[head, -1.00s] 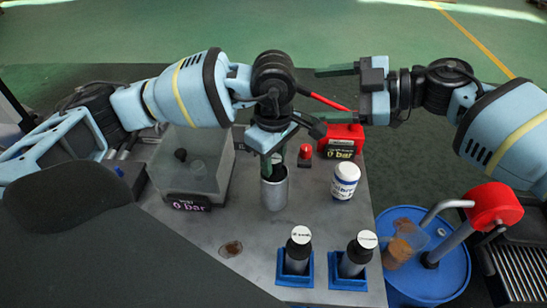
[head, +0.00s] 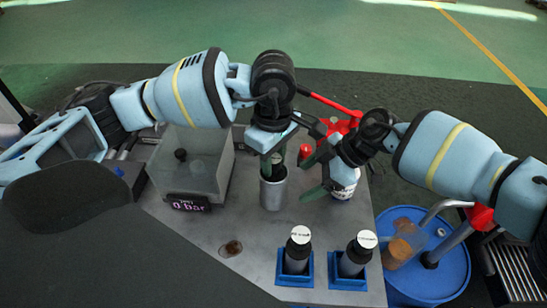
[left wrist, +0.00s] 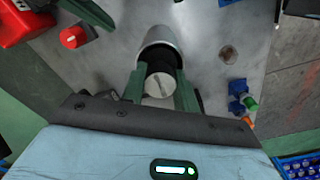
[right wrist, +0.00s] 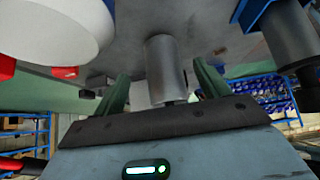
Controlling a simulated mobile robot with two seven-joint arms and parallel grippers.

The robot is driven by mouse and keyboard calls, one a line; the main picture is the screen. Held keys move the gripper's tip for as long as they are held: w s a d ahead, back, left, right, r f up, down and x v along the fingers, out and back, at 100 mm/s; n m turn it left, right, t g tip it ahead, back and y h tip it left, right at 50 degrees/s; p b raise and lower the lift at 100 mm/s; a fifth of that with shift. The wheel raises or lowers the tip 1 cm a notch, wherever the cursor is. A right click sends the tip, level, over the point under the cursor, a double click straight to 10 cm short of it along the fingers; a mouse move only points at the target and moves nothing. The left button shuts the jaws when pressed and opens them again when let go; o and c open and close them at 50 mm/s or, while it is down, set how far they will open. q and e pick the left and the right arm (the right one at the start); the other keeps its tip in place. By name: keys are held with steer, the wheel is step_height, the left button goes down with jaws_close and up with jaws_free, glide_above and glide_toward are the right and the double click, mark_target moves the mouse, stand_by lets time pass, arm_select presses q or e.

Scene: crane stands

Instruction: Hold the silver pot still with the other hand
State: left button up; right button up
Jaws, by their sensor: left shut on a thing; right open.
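The silver pot (head: 273,192), an open metal cylinder, stands upright on the grey metal table. My left gripper (head: 272,167) is above its mouth. In the left wrist view its green fingers are shut on a dark cylinder with a slotted silver top (left wrist: 158,85), at the mouth of the pot (left wrist: 160,38). How deep the cylinder sits is hidden. My right gripper (head: 309,179) is open and empty, just right of the pot, fingers pointing left towards it. In the right wrist view the pot (right wrist: 164,62) stands between the lines of the open fingers, apart from them.
A white jar (head: 345,190) is partly hidden behind my right gripper. Two dark bottles (head: 297,250) (head: 356,255) stand in blue holders in front. A clear chamber (head: 192,170) is on the left, a red device (head: 338,126) behind, a blue drum (head: 440,265) on the right.

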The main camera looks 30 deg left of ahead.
mark_target(285, 193)
steer(key=x, duration=0.8)
steer(key=shift+a, duration=0.1)
steer(key=shift+s+f, duration=0.2)
steer(key=shift+f, duration=0.05)
steer(key=shift+a, duration=0.1)
steer(key=shift+w, duration=0.1)
steer(key=c, duration=1.1)
steer(key=shift+o, duration=0.2)
steer(key=shift+r, duration=0.1)
steer(key=shift+a, duration=0.1)
